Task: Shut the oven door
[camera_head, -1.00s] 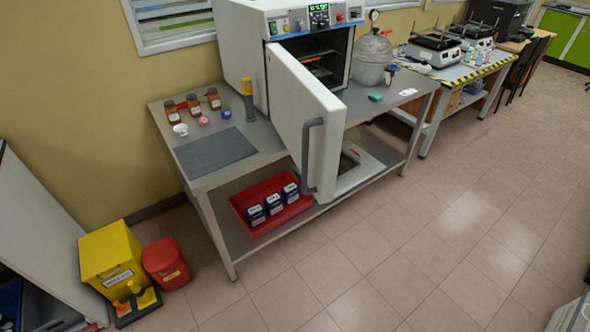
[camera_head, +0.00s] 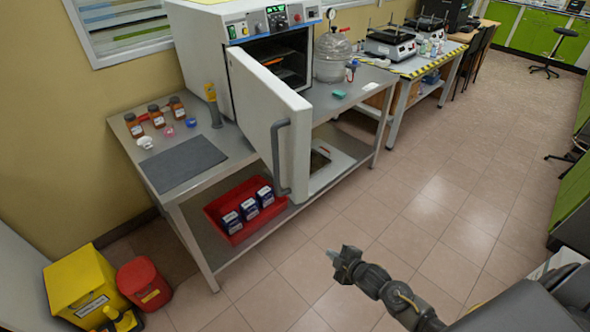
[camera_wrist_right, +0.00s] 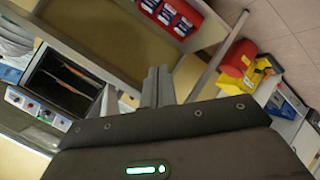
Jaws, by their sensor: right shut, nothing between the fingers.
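The white oven (camera_head: 205,60) stands on a grey metal table. Its door (camera_head: 268,115) is swung wide open toward the room, and the dark chamber (camera_head: 285,58) with an orange-edged shelf shows behind it. A grey vertical handle (camera_head: 278,160) is on the door. My right gripper (camera_head: 335,256) is shut and empty, in front of the table and to the lower right of the door, apart from it. In the right wrist view the shut fingers (camera_wrist_right: 157,87) show, with the oven chamber (camera_wrist_right: 70,80) to their left. My left gripper is not in view.
On the table (camera_head: 160,190) are brown bottles (camera_head: 157,116), a dark mat (camera_head: 186,163) and a glass vessel (camera_head: 331,58). A red tray (camera_head: 212,212) of boxes is on the lower shelf. Yellow (camera_head: 85,285) and red (camera_head: 143,283) bins stand at lower left. The floor in front is clear.

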